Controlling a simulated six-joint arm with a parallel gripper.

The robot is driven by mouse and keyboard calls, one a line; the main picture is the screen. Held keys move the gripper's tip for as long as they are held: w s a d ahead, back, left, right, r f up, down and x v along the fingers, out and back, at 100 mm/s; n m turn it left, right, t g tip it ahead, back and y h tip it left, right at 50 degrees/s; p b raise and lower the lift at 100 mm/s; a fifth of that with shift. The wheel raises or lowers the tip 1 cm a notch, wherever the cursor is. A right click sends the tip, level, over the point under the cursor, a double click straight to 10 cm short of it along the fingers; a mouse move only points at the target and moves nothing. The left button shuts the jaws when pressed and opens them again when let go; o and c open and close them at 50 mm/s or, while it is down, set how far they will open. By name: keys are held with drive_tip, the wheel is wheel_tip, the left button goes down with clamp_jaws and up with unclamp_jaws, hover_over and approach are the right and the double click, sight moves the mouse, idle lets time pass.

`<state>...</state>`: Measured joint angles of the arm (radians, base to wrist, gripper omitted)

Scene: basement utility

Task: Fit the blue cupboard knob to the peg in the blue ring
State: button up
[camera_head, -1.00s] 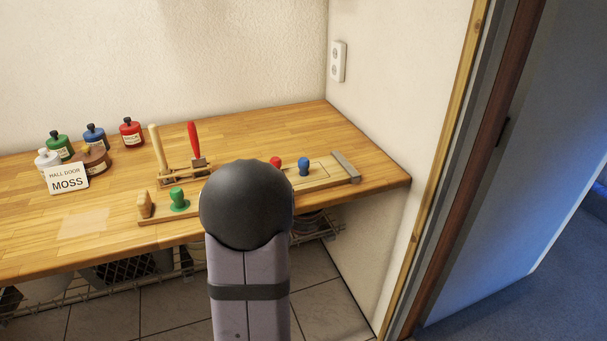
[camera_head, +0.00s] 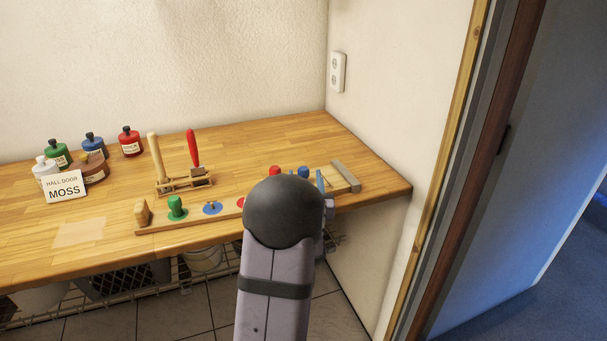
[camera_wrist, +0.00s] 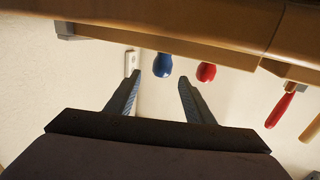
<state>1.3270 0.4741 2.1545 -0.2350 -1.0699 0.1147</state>
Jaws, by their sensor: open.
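The blue cupboard knob (camera_head: 303,172) stands at the right of the bench, beside the red knob (camera_head: 275,170). In the wrist view the blue knob (camera_wrist: 163,65) shows between and just beyond the fingertips of my gripper (camera_wrist: 161,79), which is open and empty. The red knob (camera_wrist: 206,71) is right of the fingers there. The blue ring (camera_head: 212,208) with its small peg lies bare on the front wooden board (camera_head: 160,228). The green knob (camera_head: 177,205) sits in a green ring left of it. My arm hides most of the gripper in the head view.
A red ring (camera_head: 240,202) is partly hidden by my arm. A rack with a red-handled tool (camera_head: 193,148) and a wooden-handled tool (camera_head: 155,158) stands behind. Several bottles and a MOSS card (camera_head: 65,187) stand left. The wall is close at right.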

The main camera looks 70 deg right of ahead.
sight(304, 172)
drive_tip(key=shift+p+x, duration=1)
drive_tip(key=shift+x, duration=1.55)
drive_tip(key=shift+w+a+f, duration=0.1)
drive_tip(key=shift+w, duration=0.05)
drive_tip(key=shift+c, duration=0.2)
drive_tip(key=c, duration=1.1)
